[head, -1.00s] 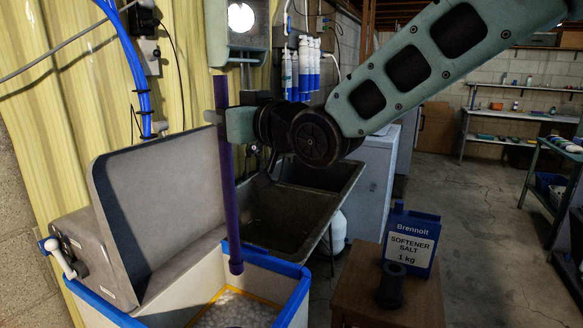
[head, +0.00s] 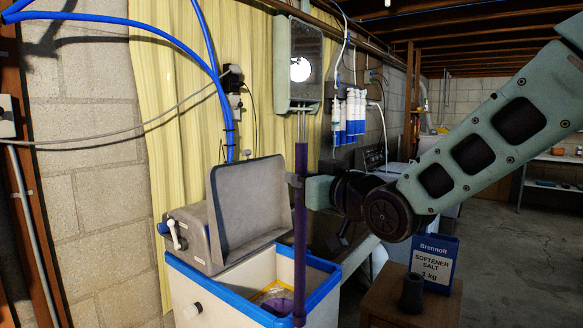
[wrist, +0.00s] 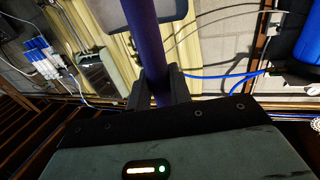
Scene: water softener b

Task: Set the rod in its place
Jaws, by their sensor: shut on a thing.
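The rod is a long purple bar (head: 301,225), upright, in the head view. My gripper (head: 299,181) is shut around its upper part from the right. In the wrist view the rod (wrist: 143,35) runs between both fingers (wrist: 158,92). The softener tank is a pale box with a blue rim (head: 215,292), and its grey lid (head: 252,205) stands open. The rod's lower end overlaps the tank's front rim in the picture; I cannot tell whether it is above, inside or in front of it. Inside the tank are a yellow edge and a purplish patch, partly hidden.
A blue softener salt box (head: 435,263) and a dark cup-like piece (head: 412,291) stand on a wooden stool (head: 385,300) at the right. A green-framed wall unit (head: 303,65) hangs above the tank. Blue hoses (head: 205,60) run down the wall at the left.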

